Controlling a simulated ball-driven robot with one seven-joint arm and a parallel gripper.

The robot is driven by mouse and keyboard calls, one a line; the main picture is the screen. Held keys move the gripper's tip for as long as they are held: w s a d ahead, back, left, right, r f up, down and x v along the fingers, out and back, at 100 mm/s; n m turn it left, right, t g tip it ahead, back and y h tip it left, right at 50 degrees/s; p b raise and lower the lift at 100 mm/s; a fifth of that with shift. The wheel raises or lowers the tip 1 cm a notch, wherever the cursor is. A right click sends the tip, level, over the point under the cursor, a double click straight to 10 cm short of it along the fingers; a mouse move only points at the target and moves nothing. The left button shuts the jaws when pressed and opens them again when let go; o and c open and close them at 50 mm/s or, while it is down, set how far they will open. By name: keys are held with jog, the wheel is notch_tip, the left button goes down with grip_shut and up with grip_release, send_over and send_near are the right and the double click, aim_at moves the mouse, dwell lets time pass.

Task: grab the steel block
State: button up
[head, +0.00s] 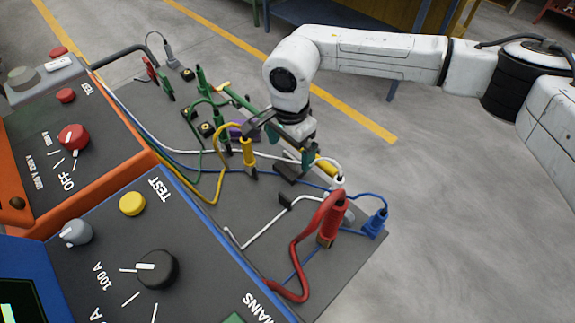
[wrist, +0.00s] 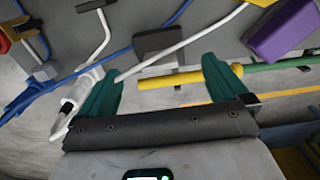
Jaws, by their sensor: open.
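The steel block, a plain grey block, lies on the dark bench top; it shows in the wrist view (wrist: 160,40) just beyond and between my fingertips. In the head view the block (head: 289,172) is partly hidden beneath my gripper (head: 289,146). My gripper has two teal fingers, spread apart and empty, also seen in the wrist view (wrist: 162,68). The fingers point toward the block and do not appear to be around it. A yellow rod-like plug (wrist: 190,78) crosses the view between the fingers, near the right one; its height relative to them is unclear.
A purple block (wrist: 283,33) lies to the right in the wrist view. A white cable (wrist: 195,40) runs past the steel block. Red (head: 331,222), blue (head: 375,224) and yellow (head: 249,155) plugs stand around. Orange (head: 30,150) and blue (head: 30,262) instrument boxes fill the left.

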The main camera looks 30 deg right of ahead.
aim_at(290, 155)
jog(key=shift+f+p, duration=0.5)
jog(key=shift+f, duration=2.3)
jog(key=shift+r, duration=0.1)
jog(key=c, duration=1.7)
